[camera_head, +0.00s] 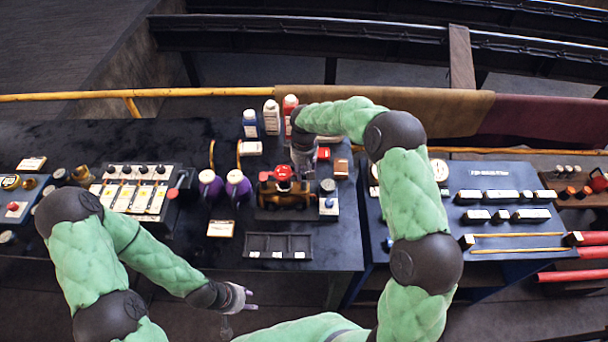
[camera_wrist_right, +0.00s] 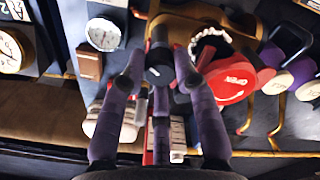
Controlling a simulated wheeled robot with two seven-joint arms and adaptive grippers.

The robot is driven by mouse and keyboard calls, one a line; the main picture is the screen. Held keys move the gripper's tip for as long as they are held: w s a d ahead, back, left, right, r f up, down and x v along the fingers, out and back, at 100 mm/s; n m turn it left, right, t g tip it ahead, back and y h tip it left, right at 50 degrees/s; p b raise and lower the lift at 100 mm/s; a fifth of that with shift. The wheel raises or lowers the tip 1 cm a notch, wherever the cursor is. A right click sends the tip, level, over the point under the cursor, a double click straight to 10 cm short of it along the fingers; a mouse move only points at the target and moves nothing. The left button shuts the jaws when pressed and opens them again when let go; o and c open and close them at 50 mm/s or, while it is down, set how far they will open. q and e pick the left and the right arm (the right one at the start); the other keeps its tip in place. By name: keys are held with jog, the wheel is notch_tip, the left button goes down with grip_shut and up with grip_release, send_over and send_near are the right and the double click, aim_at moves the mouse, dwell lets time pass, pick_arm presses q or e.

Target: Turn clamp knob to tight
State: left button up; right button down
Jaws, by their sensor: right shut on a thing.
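In the right wrist view, a black knob (camera_wrist_right: 157,74) with a small pale mark sits between the fingers of my right gripper (camera_wrist_right: 160,66), which is shut on it. A red valve cap marked OPEN (camera_wrist_right: 232,82) is just to its right. In the head view, my right gripper (camera_head: 304,162) reaches down behind the brass valve body (camera_head: 287,198) with its red top (camera_head: 283,173). The gripper and wrist hide the knob there. My left gripper (camera_head: 237,298) is empty, with its fingers spread, in front of the table's near edge.
A black divided tray (camera_head: 279,244) lies in front.

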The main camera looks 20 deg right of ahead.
aim_at(304, 172)
jog(key=m+b, duration=0.2)
jog(key=m, duration=0.3)
jog(key=shift+f+m+b, duration=0.15)
jog(key=shift+m+b, duration=0.15)
jog(key=shift+b, duration=0.1)
jog(key=m+b, duration=0.1)
jog(key=m, duration=0.4)
jog(key=shift+b, duration=0.35)
jog(key=c, duration=1.2)
grip_release()
jog(key=shift+r, duration=0.2)
notch_tip(304, 172, up, 12)
jog(key=shift+f, duration=0.2)
